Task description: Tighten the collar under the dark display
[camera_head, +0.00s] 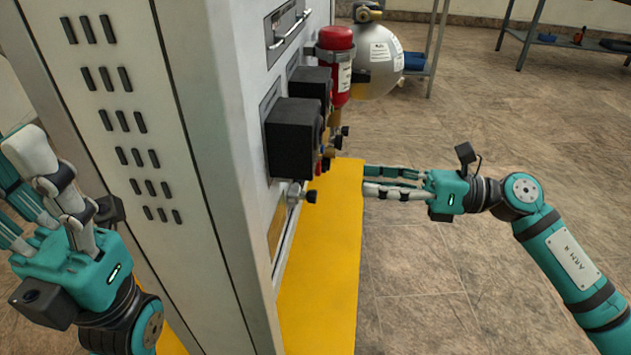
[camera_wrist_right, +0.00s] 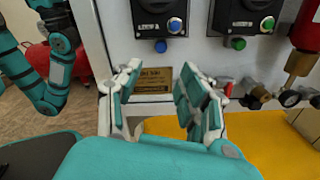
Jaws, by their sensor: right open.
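Two dark box-shaped displays stick out of the cabinet face, a nearer one (camera_head: 295,138) and a farther one (camera_head: 312,82). In the right wrist view their fronts show above, one with a blue knob (camera_wrist_right: 175,25) and one with a green-ringed knob (camera_wrist_right: 267,23). Below the nearer display a metal fitting with a black knob (camera_head: 310,196) sits low on the cabinet. I cannot tell which part is the collar. My right gripper (camera_head: 366,181) is open and empty, facing the cabinet, apart from the fittings. My left gripper (camera_head: 20,195) is left of the cabinet; its opening is unclear.
A red cylinder (camera_head: 336,62) and a silver round tank (camera_head: 378,62) stand behind the displays. Brass fittings with knobs (camera_wrist_right: 290,98) are at the right in the wrist view. A brass plate (camera_wrist_right: 155,80) shows between my right fingers. A yellow strip (camera_head: 330,270) lies along the cabinet.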

